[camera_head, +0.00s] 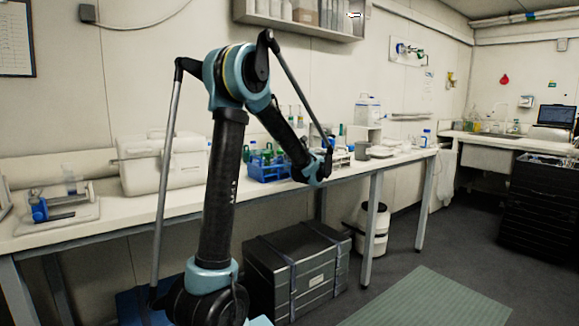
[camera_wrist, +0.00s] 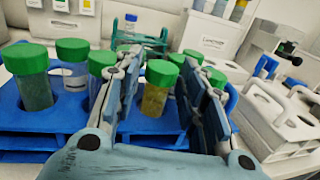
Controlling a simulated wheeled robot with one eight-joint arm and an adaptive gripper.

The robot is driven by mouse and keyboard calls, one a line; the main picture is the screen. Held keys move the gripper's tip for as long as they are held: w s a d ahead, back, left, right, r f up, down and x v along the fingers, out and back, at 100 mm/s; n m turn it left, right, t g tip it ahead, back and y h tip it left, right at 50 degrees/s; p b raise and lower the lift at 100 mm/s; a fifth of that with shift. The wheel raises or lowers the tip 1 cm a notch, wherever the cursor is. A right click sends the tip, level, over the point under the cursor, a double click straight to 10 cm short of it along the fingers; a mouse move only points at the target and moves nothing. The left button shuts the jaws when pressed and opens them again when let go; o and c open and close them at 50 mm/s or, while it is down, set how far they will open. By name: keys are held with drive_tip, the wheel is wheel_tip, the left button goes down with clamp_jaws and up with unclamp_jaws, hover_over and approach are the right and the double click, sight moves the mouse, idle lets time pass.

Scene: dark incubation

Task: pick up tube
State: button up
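A blue rack (camera_wrist: 15,128) holds several tubes with green caps in the wrist view. One tube with yellowish contents (camera_wrist: 154,100) shows between the fingers of my gripper (camera_wrist: 164,62). The fingers are apart, with a gap on each side of this tube, and hold nothing that I can see. A tube with dark green contents (camera_wrist: 34,88) stands at the left, and a clearer one (camera_wrist: 75,72) is beside it. Other tubes are partly hidden behind the fingers. In the head view the blue rack (camera_head: 268,172) is on the bench, beside the end of my arm.
A white rack (camera_wrist: 285,125) with blue-topped items stands to the right in the wrist view, with a white box (camera_wrist: 212,38) behind. In the head view a white case (camera_head: 160,165) is left on the bench, and a grey chest (camera_head: 295,270) is below.

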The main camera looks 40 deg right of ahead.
clamp_jaws()
